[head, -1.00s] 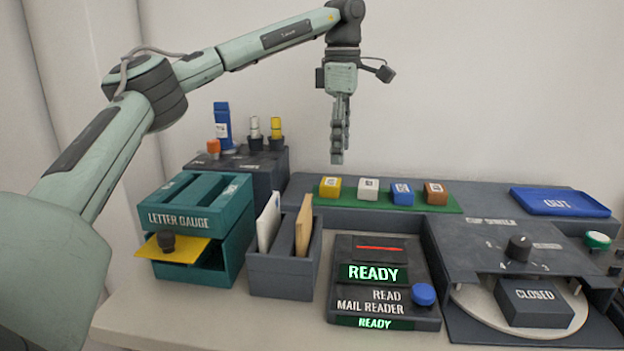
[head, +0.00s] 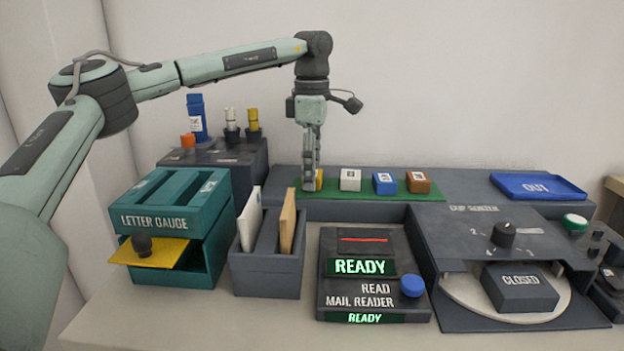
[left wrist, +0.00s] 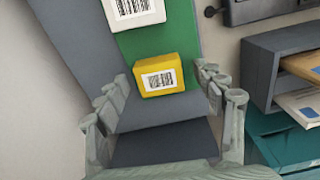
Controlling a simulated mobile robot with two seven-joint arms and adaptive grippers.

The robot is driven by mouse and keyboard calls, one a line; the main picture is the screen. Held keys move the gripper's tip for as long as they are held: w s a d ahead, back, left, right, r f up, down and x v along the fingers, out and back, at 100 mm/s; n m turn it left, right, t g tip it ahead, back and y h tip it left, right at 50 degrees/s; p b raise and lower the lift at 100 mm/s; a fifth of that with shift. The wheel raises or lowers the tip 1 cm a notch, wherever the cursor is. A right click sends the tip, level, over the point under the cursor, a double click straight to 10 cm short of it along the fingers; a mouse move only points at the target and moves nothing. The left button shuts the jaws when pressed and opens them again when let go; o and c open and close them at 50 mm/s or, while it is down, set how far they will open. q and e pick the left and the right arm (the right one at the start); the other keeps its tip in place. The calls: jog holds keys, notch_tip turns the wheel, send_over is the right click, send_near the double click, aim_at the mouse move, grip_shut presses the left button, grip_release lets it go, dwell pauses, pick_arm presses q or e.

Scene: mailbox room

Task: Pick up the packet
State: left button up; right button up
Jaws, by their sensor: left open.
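Several small box-shaped packets with printed labels stand in a row on a green mat (head: 333,191). They are a yellow packet (head: 320,178), a white packet (head: 350,180), a blue packet (head: 384,183) and a brown packet (head: 418,183). My left gripper (head: 309,186) points down at the yellow packet, partly hiding it in the head view. In the left wrist view the yellow packet (left wrist: 158,62) lies ahead, between the lines of the open fingers (left wrist: 165,95), with gaps on both sides. The white packet (left wrist: 131,8) is beyond it. My right gripper is not in view.
A teal letter gauge (head: 168,222) and a grey letter holder (head: 267,275) with envelopes stand at the left. The mail reader (head: 368,275) is in front, the dial unit (head: 480,232) at right. A blue OUT tray (head: 538,187) sits at back right.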

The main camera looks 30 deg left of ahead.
pick_arm(q)
jog(key=shift+c, duration=1.2)
jog(key=c, duration=1)
jog(key=shift+r, duration=0.15)
